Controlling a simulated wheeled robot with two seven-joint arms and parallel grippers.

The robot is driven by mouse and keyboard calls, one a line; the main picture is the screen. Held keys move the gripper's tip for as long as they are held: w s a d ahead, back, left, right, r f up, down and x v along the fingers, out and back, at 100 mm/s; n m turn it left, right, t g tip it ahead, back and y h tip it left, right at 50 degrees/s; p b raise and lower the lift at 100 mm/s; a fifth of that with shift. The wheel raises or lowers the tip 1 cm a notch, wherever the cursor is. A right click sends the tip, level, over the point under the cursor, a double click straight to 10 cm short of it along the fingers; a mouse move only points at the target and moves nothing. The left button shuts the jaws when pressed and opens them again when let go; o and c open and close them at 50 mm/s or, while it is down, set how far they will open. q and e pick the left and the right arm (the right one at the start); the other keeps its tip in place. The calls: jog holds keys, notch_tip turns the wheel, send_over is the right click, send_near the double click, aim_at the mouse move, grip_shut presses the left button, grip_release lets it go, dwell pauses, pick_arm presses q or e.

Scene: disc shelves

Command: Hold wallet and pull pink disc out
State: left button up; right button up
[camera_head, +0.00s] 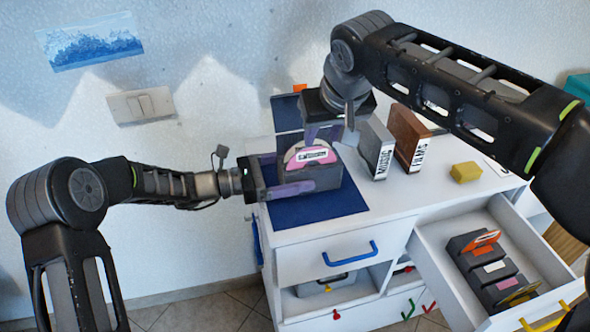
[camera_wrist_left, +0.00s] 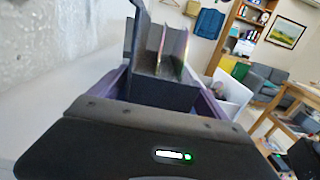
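The wallet (camera_head: 322,182) is a dark grey holder standing upright on a dark blue mat (camera_head: 293,213) at the cabinet top's left end. The pink disc (camera_head: 300,161), with a white label, sits in it, its upper part showing. My left gripper (camera_head: 312,182) reaches in from the left, with purple fingers along the wallet's front and back. In the left wrist view, the wallet (camera_wrist_left: 160,92) fills the space between the fingers. My right gripper (camera_head: 331,134) is above the wallet, fingers pointing down and apart, near the disc's top; it does not visibly grip the disc.
A grey MUSIC case (camera_head: 377,150) and a brown GAMES case (camera_head: 410,137) stand right of the wallet. A yellow block (camera_head: 465,172) lies farther right. An open drawer (camera_head: 440,255) at the lower right holds a dark rack (camera_head: 488,268) with discs.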

pick_arm(q)
jog(key=shift+o, duration=0.5)
jog(key=v, duration=1.2)
